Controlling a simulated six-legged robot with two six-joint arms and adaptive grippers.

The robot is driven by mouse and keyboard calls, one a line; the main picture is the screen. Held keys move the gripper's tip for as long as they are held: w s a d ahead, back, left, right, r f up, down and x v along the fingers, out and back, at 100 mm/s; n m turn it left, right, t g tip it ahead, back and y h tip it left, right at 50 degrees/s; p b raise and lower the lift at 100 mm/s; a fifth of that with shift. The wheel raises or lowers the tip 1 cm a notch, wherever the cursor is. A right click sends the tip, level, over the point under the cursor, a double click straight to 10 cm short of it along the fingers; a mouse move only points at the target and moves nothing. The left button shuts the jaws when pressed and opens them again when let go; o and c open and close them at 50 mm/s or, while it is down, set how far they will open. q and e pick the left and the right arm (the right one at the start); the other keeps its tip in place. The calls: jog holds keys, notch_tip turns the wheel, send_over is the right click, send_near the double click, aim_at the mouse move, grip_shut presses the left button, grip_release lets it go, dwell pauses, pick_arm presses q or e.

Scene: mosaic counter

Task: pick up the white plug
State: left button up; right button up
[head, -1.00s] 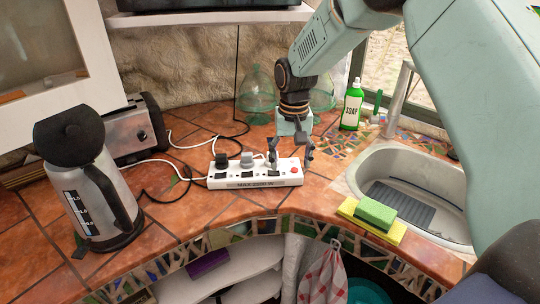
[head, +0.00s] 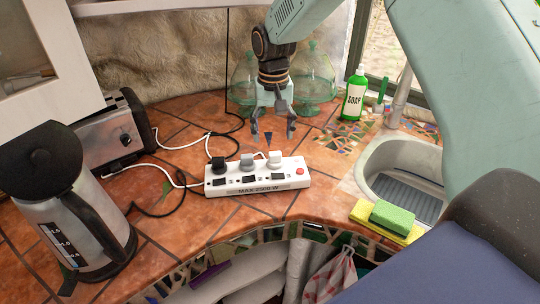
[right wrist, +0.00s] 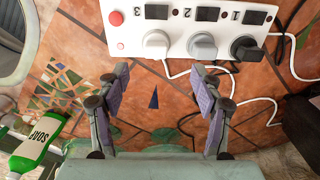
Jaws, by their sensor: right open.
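The white plug (head: 274,158) stands in a white power strip (head: 285,176) on the tiled counter, in the socket nearest the red button. In the right wrist view the white plug (right wrist: 156,44) is at the top, beyond the fingertips. My right gripper (head: 273,138) is open and empty, with its fingers pointing down just behind the plug in the head view. In the right wrist view nothing lies between its fingers (right wrist: 163,88). My left gripper is not in view.
A grey plug (head: 247,160) and a black plug (head: 218,164) sit beside it in the strip. Cords run left. A kettle (head: 95,225) and toaster (head: 110,130) stand left. Glass domes (head: 316,80), soap (head: 354,95), sponge (head: 393,215) and sink (head: 400,160) are behind and right.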

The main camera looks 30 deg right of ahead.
aim_at(275, 153)
jog(key=shift+w+d+f, duration=0.1)
jog(key=shift+w+f, duration=0.05)
jog(key=shift+f, duration=0.3)
jog(key=f, duration=0.6)
jog(key=shift+s+d+f, duration=0.15)
jog(key=shift+s+f, duration=0.2)
jog(key=shift+f, duration=0.05)
jog(key=shift+d+f, duration=0.15)
jog(key=shift+f, duration=0.1)
jog(key=shift+a+r, duration=0.15)
jog(key=shift+a, duration=0.05)
jog(key=c, duration=0.4)
jog(key=shift+d, duration=0.15)
jog(key=c, duration=0.9)
jog(key=shift+o, duration=0.2)
jog(key=shift+w+r, duration=0.1)
jog(key=shift+r, duration=4.85)
